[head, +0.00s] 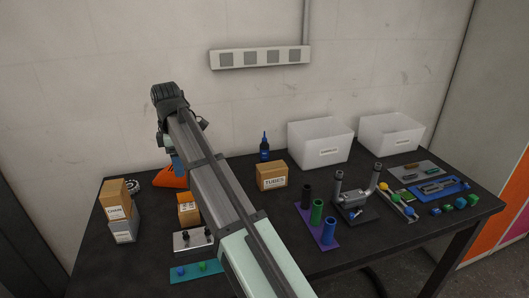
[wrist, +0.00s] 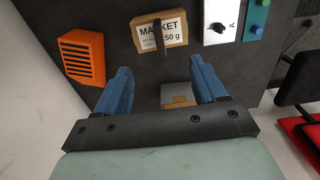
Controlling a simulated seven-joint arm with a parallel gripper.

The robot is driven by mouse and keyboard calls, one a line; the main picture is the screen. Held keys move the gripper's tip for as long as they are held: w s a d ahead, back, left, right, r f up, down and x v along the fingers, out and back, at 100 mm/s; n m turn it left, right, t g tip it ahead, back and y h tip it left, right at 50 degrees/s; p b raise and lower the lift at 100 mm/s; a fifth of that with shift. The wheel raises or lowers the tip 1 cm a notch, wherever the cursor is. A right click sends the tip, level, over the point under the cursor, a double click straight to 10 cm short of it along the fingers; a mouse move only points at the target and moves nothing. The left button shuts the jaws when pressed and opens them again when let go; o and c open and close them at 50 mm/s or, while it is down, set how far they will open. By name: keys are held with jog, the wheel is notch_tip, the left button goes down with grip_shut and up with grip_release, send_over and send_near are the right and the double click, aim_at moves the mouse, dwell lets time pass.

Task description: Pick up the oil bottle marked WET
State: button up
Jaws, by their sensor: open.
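A dark blue bottle (head: 265,150) with a thin pointed nozzle stands upright at the back of the black table, behind the box labelled TUBES. Its marking is too small to read, so I cannot tell whether it says WET. My gripper is at the left of the table in the head view, mostly hidden by my arm, with a blue finger (head: 178,164) showing. It is well to the left of the bottle. In the wrist view my gripper (wrist: 162,72) is open, with two blue fingers apart and nothing held between them. The bottle does not show there.
The TUBES box (head: 272,176) stands in front of the bottle. White bins (head: 320,143) are to its right. Coloured cylinders (head: 317,212) stand on a purple base nearer the front. An orange slotted block (wrist: 82,57) and a MARKET box (wrist: 174,32) lie near my gripper.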

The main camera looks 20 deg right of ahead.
jog(key=w+d+f+m, duration=0.1)
jog(key=w+d+m, duration=0.15)
jog(key=d, duration=0.95)
jog(key=w+d+m, duration=0.2)
jog(key=w+d, duration=0.1)
jog(key=d, duration=1)
jog(key=m+t, duration=0.5)
jog(key=m, duration=0.6)
send_near(265, 138)
jog(key=shift+y, duration=0.4)
jog(key=x, duration=1.2)
jog(key=shift+d, duration=0.4)
jog(key=shift+c, duration=0.2)
grip_shut()
